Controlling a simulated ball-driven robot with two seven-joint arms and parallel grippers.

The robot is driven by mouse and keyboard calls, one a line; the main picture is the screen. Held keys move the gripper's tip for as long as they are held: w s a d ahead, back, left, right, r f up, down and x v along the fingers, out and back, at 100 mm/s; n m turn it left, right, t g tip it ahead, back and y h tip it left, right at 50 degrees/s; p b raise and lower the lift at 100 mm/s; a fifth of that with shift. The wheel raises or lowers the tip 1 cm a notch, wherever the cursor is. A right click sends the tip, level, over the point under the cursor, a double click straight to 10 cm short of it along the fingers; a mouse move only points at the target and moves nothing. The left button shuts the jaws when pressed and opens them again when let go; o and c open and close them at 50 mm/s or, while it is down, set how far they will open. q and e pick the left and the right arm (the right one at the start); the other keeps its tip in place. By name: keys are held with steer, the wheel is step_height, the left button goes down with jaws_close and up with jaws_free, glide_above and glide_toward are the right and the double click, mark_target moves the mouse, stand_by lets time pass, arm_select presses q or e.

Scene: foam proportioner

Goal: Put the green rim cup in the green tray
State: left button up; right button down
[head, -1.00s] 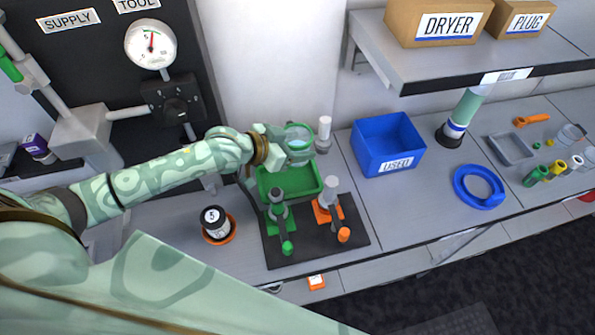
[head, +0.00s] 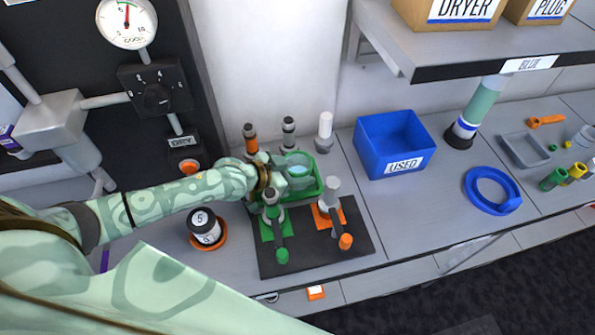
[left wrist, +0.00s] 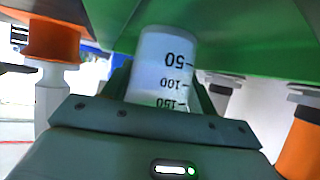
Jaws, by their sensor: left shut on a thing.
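A clear cup (head: 298,163) with a greenish rim is in my left gripper (head: 279,174). The left wrist view shows the cup's graduated wall (left wrist: 163,62), marked 50, 100 and 150, between the fingers (left wrist: 160,98). The gripper is shut on it. In the head view the cup overlaps the inside of the green tray (head: 309,194); whether it touches the tray floor cannot be told. The tray's green surface (left wrist: 235,35) is close to the cup in the wrist view. My right gripper is not in view.
Green (head: 273,212) and orange (head: 331,203) stands on a dark mat (head: 305,258) are in front of the tray.

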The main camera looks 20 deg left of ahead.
arm_select(q)
steer(key=shift+r, duration=0.15)
steer(key=o, duration=1)
steer(key=shift+f, duration=0.2)
steer(key=shift+s+a+r, duration=0.1)
steer(key=shift+r, duration=0.25)
steer(key=p+v, duration=0.2)
steer(key=v, duration=0.5)
steer(key=shift+a, duration=0.1)
